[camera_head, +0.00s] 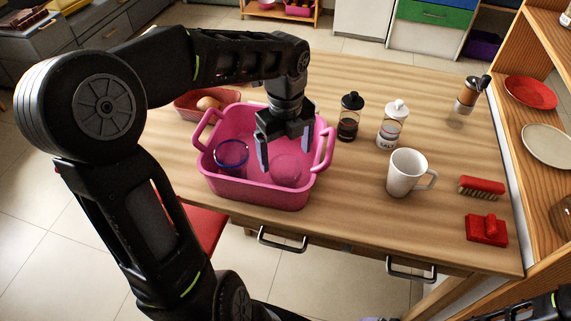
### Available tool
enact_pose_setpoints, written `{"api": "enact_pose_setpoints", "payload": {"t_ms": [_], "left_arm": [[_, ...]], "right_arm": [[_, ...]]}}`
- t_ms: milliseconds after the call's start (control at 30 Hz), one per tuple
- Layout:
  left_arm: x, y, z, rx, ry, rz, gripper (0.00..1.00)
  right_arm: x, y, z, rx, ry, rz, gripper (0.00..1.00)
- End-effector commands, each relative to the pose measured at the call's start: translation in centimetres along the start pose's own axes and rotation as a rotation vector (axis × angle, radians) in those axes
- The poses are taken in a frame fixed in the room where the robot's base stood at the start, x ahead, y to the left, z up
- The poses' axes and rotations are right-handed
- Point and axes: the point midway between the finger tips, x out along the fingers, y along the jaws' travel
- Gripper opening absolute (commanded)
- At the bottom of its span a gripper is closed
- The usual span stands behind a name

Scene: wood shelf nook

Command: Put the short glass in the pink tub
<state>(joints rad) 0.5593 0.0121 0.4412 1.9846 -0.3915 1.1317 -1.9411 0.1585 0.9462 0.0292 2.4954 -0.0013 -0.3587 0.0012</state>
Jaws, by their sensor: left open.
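The pink tub (262,194) stands on the wooden table, left of centre. A clear glass with a blue rim (232,157) is inside it at the left. A round, see-through shape (286,169), tinted by the pink behind it, is in the right part of the tub; it looks like a short glass. My left gripper (284,160) points down into the tub with its fingers spread, just over this round shape. I cannot tell whether the fingers touch it.
A white mug (407,173), a salt shaker (392,125) and a dark-lidded shaker (350,117) stand right of the tub. A red brush (481,187) and a red-handled block (487,230) lie near the right edge. A red tray (190,105) is behind the tub.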

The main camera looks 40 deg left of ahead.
Motion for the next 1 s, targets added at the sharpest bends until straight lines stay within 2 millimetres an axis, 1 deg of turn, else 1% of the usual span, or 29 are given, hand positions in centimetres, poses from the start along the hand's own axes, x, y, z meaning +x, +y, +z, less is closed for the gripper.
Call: {"api": "enact_pose_setpoints", "payload": {"t_ms": [33, 100, 200, 1000], "left_arm": [[-0.7, -0.1, 0.0, 0.001, -0.001, -0.001, 0.9], [-1.4, 0.0, 0.0, 0.001, -0.001, -0.001, 0.9], [-1.8, 0.0, 0.0, 0.001, 0.0, 0.001, 0.9], [-1.8, 0.0, 0.0, 0.001, 0.001, 0.001, 0.9]], "right_arm": [[-0.1, 0.0, 0.0, 0.0, 0.0, 0.0, 0.91], [-0.1, 0.0, 0.0, 0.0, 0.0, 0.0, 0.91], [-0.1, 0.0, 0.0, 0.0, 0.0, 0.0, 0.91], [-0.1, 0.0, 0.0, 0.0, 0.0, 0.0, 0.91]]}}
